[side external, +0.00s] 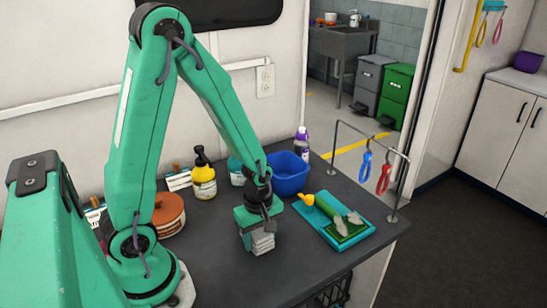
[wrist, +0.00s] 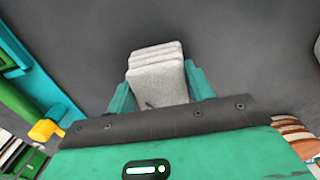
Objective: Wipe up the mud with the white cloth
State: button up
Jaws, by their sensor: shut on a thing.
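My gripper (side external: 258,229) is shut on the white cloth (side external: 263,243), a folded, greyish-white pad hanging below the jaws, low over the dark worktop. I cannot tell whether it touches the surface. In the wrist view, the cloth (wrist: 157,80) sits between the teal fingers of my gripper (wrist: 160,92), its folded layers showing at the far end. A small dark mark shows near its lower edge; I cannot tell what it is. I see no clear patch of mud on the worktop in either view; some may be hidden under the cloth or behind my arm.
Behind stand a blue tub (side external: 289,182) and a yellow bottle (side external: 204,181). A metal rail (side external: 372,132) stands at the right edge. The front worktop is clear.

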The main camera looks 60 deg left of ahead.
aim_at(265, 237)
jog(key=shift+d, duration=0.85)
jog(key=shift+d+r, duration=0.2)
jog(key=shift+r, duration=0.4)
jog(key=shift+d+r, duration=0.15)
jog(key=shift+r, duration=3.35)
